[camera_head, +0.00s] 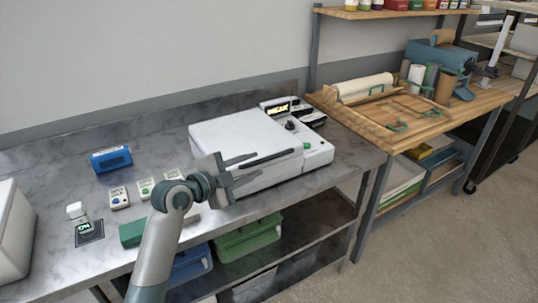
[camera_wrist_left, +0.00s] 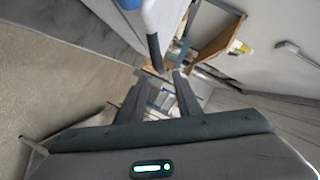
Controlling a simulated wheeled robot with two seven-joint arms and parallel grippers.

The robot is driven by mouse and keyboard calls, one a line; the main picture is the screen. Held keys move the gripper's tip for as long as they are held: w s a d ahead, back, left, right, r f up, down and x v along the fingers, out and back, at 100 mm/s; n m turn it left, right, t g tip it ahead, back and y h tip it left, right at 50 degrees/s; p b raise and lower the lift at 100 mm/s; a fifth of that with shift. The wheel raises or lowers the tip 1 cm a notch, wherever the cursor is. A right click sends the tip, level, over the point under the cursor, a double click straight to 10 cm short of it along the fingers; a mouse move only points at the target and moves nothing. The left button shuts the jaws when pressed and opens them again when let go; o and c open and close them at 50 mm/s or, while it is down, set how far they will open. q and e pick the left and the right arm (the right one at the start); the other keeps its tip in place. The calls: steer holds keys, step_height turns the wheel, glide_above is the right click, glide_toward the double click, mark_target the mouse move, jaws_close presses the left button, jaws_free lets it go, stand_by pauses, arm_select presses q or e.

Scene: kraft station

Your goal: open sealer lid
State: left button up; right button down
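The sealer (camera_head: 255,140) is a white box on the steel bench in the head view. Its lid (camera_head: 235,131) is down. A dark bar handle (camera_head: 268,159) runs along the lid's front edge. My left gripper (camera_head: 250,166) is in front of the sealer, near the left end of the handle. Its two fingers are apart and point right along the sealer's front. In the left wrist view the fingers (camera_wrist_left: 161,76) are spread, with nothing clearly held between them. A dark rod end (camera_wrist_left: 155,52) shows just beyond them; I cannot tell whether it touches. My right gripper is not seen.
Small white devices (camera_head: 146,188) and a blue box (camera_head: 111,159) are on the bench left of my arm. A unit with a lit display (camera_head: 278,109) stands at the sealer's back right. A wooden table (camera_head: 440,119) adjoins at right.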

mark_target(265, 159)
arm_select(q)
steer(key=p+x, duration=0.1)
steer(key=x, duration=0.5)
steer(key=shift+w+d+p, duration=0.2)
steer(key=shift+w+p, duration=0.05)
steer(key=shift+p, duration=0.05)
steer(key=shift+w+d+f, duration=0.25)
steer(key=shift+w+d, duration=0.15)
steer(key=shift+w, duration=0.05)
jaws_close()
